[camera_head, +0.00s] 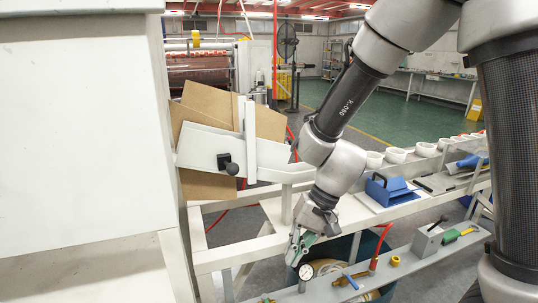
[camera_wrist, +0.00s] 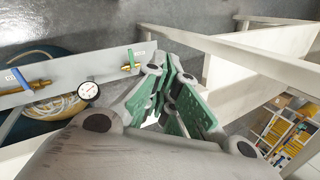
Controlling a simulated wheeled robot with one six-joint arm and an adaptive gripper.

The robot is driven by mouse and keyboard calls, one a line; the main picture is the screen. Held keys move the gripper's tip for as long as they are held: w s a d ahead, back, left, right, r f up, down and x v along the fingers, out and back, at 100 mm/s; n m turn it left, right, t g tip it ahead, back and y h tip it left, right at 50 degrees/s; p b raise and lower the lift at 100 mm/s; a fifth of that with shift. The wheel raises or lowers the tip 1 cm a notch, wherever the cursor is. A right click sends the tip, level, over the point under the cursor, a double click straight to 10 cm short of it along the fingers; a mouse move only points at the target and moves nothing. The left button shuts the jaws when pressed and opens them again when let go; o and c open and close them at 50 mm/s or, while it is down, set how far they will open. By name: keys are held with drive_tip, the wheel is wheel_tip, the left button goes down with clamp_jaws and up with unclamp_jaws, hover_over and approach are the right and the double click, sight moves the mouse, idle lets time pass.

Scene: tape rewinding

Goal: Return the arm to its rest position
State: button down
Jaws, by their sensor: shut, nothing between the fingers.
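My gripper (camera_head: 297,250) hangs at the lower end of my arm in the head view, pointing down, above the lower grey shelf (camera_head: 405,263). In the wrist view the green-padded fingers of my gripper (camera_wrist: 176,72) are shut with nothing held. A round pressure gauge (camera_head: 306,272) shows just below the gripper in the head view. The gauge (camera_wrist: 88,91) is left of the fingers in the wrist view. I cannot tell whether the gripper touches anything.
A white frame (camera_head: 240,252) stands beside the gripper. A large white panel (camera_head: 80,130) fills the left.

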drive_tip(key=s+d+r+t+h, duration=0.2)
drive_tip(key=d+r, duration=0.8)
drive_tip(key=d, duration=0.5)
drive_tip(key=s+d+r+t+h, duration=0.2)
drive_tip(key=s+d+r+t, duration=0.2)
drive_tip(key=d+r, duration=0.6)
drive_tip(key=s+d, duration=0.2)
drive_tip(key=d, duration=0.3)
drive_tip(key=shift+d+r+h, duration=0.15)
drive_tip(key=shift+d+h, duration=0.15)
drive_tip(key=shift+h, duration=0.1)
